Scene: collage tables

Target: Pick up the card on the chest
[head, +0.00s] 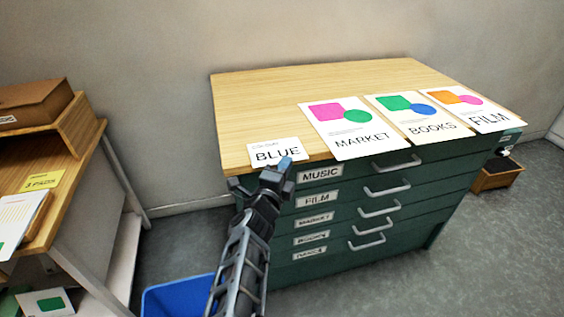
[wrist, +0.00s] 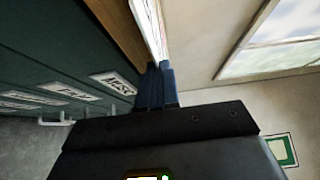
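The card (head: 275,152), white with the word BLUE, lies on the wooden top of the green chest (head: 340,205), at its front left edge. My gripper (head: 284,164) is at the card's front edge, just above the chest's front rim. In the wrist view my gripper's blue fingers (wrist: 161,84) are close together, and the white card (wrist: 152,30) is seen nearly edge-on, running down to the fingertips. The fingers look shut on the card's edge. The exact contact is small and partly hidden.
Posters marked MARKET (head: 345,128), BOOKS (head: 415,117) and FILM (head: 475,108) lie to the right on the chest top. Drawer handles (head: 388,190) stick out in front. A blue bin (head: 180,298) stands below. A wooden desk (head: 75,185) is at the left.

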